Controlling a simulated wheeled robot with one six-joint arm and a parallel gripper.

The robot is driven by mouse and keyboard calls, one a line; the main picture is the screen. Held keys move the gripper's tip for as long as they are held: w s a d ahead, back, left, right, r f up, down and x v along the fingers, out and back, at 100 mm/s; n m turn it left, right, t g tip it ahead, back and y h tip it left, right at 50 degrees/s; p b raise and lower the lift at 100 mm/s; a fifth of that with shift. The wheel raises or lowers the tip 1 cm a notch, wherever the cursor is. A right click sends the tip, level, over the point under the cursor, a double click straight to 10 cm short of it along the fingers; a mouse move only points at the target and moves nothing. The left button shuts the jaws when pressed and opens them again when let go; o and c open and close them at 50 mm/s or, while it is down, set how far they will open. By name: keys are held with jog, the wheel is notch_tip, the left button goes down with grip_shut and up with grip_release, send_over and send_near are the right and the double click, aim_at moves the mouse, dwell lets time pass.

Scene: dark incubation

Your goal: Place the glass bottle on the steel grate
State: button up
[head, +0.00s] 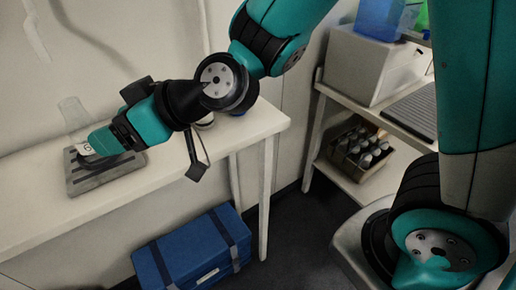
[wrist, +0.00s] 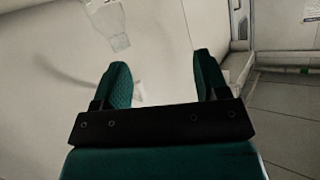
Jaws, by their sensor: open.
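The plate looks like the steel grate (head: 108,172). My gripper (head: 92,146) reaches over this plate, close to the bottle and partly hiding its lower part. In the wrist view my gripper (wrist: 162,78) is open, with nothing seen between its fingers. A pale see-through shape, likely the bottle (wrist: 106,22), shows beyond the left finger. Whether the bottle's base touches the plate is hidden.
A blue case (head: 193,250) lies on the floor under the white table (head: 195,160). At right, a shelf unit carries a ribbed dark plate (head: 412,110), a white box (head: 365,65) and, lower, a crate of several bottles (head: 360,150). A small white item stands behind my wrist.

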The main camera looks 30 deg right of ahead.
jog(key=s+d+m+g+h, duration=0.3)
jog(key=s+d+g+h, duration=0.4)
jog(key=s+d, duration=0.8)
jog(key=shift+h, duration=0.4)
jog(key=shift+d, duration=0.1)
